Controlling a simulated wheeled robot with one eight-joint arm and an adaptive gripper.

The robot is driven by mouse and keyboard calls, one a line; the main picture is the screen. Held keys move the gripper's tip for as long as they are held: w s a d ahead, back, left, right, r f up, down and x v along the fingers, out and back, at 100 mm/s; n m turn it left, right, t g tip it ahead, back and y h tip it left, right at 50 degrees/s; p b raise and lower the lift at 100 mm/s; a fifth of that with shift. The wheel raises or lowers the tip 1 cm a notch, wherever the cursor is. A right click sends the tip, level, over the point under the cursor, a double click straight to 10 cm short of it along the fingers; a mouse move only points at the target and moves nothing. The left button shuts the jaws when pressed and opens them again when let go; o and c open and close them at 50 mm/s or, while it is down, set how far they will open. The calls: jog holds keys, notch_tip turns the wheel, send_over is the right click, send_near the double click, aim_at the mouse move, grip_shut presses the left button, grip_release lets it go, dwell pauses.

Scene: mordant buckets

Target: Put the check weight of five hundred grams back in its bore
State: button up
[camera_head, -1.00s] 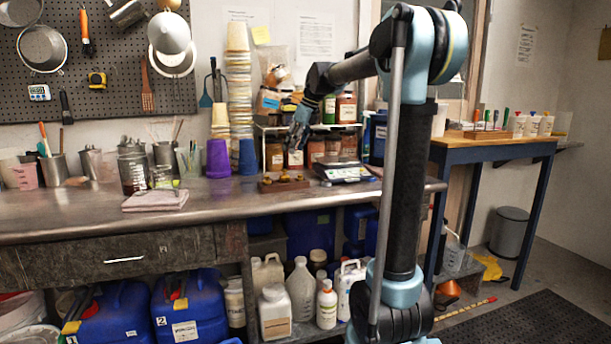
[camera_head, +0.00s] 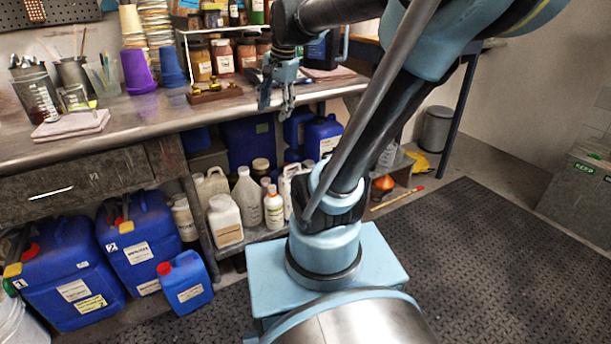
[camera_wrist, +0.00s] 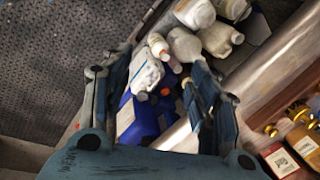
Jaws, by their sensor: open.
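A wooden block with small brass weights (camera_head: 213,93) sits near the front edge of the metal bench (camera_head: 150,112) in the head view. I cannot tell which weight is the five hundred gram one, or see its empty bore. My gripper (camera_head: 276,106) hangs open to the right of the block, fingers pointing down, at about the bench's front edge. In the wrist view my gripper (camera_wrist: 158,70) has its fingers spread with nothing held between them. Brassy round shapes (camera_wrist: 298,113) show at that view's right edge, too cropped to identify.
Dye jars (camera_head: 222,57) stand on a rack behind the block. A purple cup (camera_head: 138,72) and a folded cloth (camera_head: 72,125) lie to the left. White bottles (camera_head: 248,196) and blue canisters (camera_head: 140,245) stand below the bench.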

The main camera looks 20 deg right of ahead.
jog(key=s+d+f+n, duration=0.3)
jog(key=s+f+n, duration=0.1)
jog(key=s+f, duration=0.3)
jog(key=s+d+f+n+h, duration=0.1)
jog(key=s+d+f+n, duration=0.1)
jog(key=s+f+n, duration=0.3)
jog(key=s+f, duration=0.3)
jog(key=f, duration=0.1)
jog(key=shift+d+n+h, duration=0.3)
jog(key=shift+d, duration=0.1)
